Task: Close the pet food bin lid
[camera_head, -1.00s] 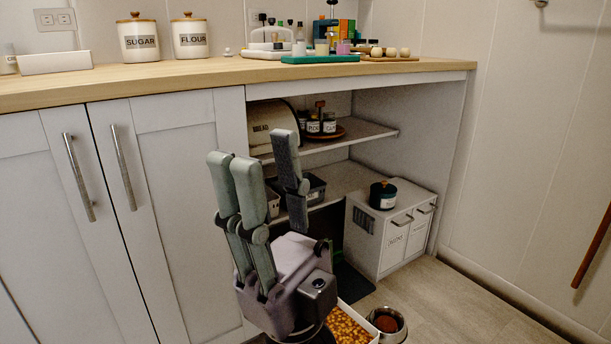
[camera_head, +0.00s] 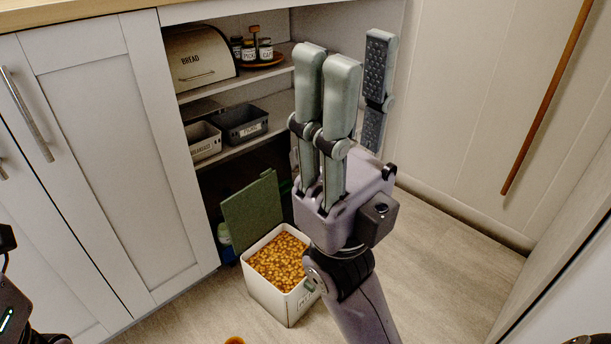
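The pet food bin (camera_head: 279,301) is a white box on the floor, full of brown-yellow kibble. Its green lid (camera_head: 252,213) stands open, tilted up at the bin's back edge and leaning toward the shelf opening. My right gripper (camera_head: 352,75) is raised above and to the right of the bin, fingers pointing up and spread apart, with nothing between them. It is apart from the lid, and my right arm covers the bin's right corner. At the left edge a dark part of my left arm shows; its fingers are not visible.
The open shelves hold a bread box (camera_head: 198,57), several small jars (camera_head: 249,50) and dark bins (camera_head: 241,124). White cabinet doors (camera_head: 110,150) stand left of the bin. A wooden rod (camera_head: 548,95) is at the right wall. The floor (camera_head: 450,260) at right is clear.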

